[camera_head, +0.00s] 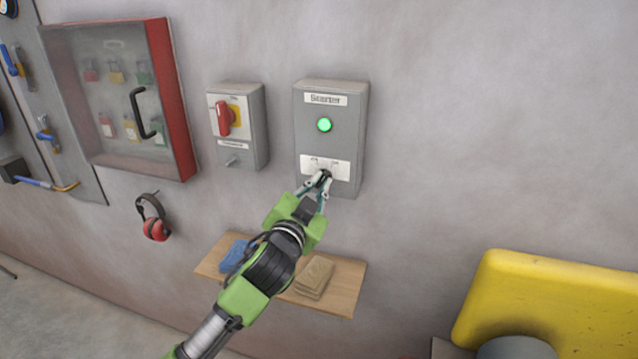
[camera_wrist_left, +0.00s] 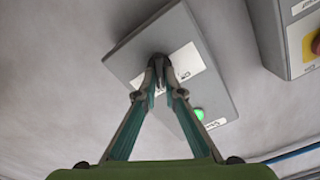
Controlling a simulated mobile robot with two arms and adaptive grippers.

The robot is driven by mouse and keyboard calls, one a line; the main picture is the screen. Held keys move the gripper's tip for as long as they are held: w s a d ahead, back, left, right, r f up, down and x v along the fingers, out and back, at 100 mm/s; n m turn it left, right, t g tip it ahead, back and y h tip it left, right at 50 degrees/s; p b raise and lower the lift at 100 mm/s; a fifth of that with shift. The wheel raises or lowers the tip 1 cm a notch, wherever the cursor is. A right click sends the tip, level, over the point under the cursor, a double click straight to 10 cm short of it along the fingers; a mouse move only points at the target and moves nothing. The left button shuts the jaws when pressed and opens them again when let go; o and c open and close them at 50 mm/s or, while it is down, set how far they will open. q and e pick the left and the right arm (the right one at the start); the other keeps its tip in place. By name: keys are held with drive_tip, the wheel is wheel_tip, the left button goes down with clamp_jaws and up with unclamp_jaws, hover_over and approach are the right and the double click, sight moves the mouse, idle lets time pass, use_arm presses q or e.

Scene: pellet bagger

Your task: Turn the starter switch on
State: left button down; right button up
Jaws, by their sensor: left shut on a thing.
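The starter box (camera_head: 313,112) is a grey box on the wall with a "Starter" label and a lit green lamp (camera_head: 324,125). Its black switch knob (camera_head: 325,174) sits on a white plate in the lower part. My left gripper (camera_head: 318,185) reaches up from below and is shut on the knob. In the left wrist view the fingertips (camera_wrist_left: 159,72) close around the dark knob (camera_wrist_left: 158,59), and the green lamp (camera_wrist_left: 199,114) is lit. The fingers hide part of the knob, so its exact angle is hard to tell. My right gripper is not in view.
A grey isolator box (camera_head: 255,130) with a red handle (camera_head: 224,118) is left of the starter. A red-sided padlock cabinet (camera_head: 177,105) hangs further left. Red earmuffs (camera_head: 155,225) hang below. A wooden shelf (camera_head: 345,290) lies beneath my arm. A yellow machine part (camera_head: 560,300) stands right.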

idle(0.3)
use_arm(q)
drive_tip(key=c, duration=2.1)
unclamp_jaws()
drive_tip(key=shift+c, duration=0.2)
drive_tip(key=v, duration=1.2)
